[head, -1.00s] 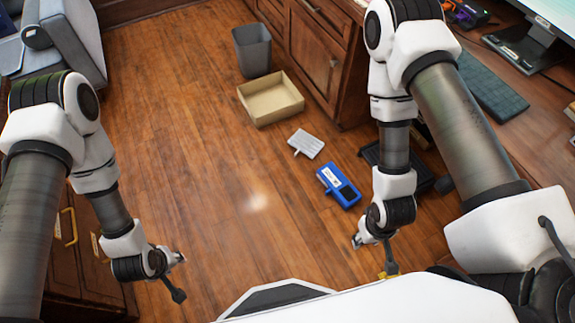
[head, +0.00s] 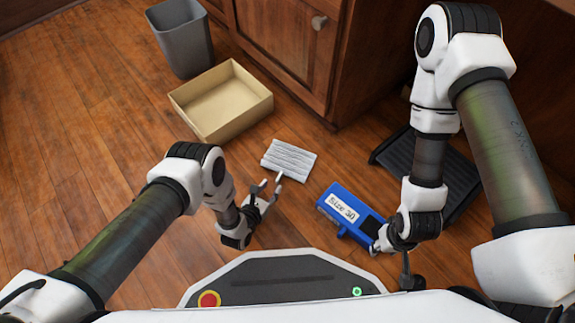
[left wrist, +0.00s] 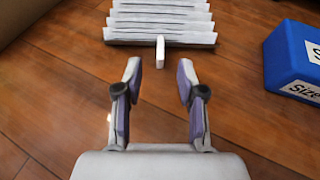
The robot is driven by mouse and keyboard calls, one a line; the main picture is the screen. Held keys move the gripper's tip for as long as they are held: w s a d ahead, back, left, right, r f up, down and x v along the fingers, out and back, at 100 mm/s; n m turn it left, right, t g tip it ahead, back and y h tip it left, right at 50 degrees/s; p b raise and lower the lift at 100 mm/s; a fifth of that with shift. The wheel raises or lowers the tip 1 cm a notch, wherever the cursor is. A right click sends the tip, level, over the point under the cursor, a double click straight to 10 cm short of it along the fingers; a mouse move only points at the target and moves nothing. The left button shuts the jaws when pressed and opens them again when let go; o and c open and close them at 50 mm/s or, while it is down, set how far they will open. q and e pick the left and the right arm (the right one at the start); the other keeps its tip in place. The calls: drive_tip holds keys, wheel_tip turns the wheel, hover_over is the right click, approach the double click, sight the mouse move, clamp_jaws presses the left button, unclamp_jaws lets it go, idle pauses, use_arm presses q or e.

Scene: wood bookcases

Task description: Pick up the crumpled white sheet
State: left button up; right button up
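The white sheet (head: 289,160) lies on the wooden floor as a pleated, ridged piece, with a small narrow tab at its near edge. It also shows at the top of the left wrist view (left wrist: 160,22), partly cut off by the frame. My left gripper (head: 271,186) is open and empty just on the near side of the sheet, pointing at it. In the left wrist view the two fingers (left wrist: 160,78) stand apart, with the tab ahead between them. My right gripper (head: 390,266) looks open and empty, beside the near right end of the blue box.
The blue box (head: 338,199) with a white label lies right of the sheet. An open cardboard box (head: 262,108) stands beyond it, and a grey bin (head: 184,45) behind that. A wooden cabinet (head: 283,45) and a black ridged object (head: 462,180) are at right. Left floor is clear.

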sight(278, 179)
use_arm(q)
drive_tip(key=b+x, duration=0.4)
drive_tip(key=x, duration=0.1)
drive_tip(key=shift+w+f, duration=0.1)
drive_tip(key=shift+f, duration=0.3)
drive_tip(key=shift+r, duration=0.2)
clamp_jaws()
drive_tip(key=shift+r, duration=0.15)
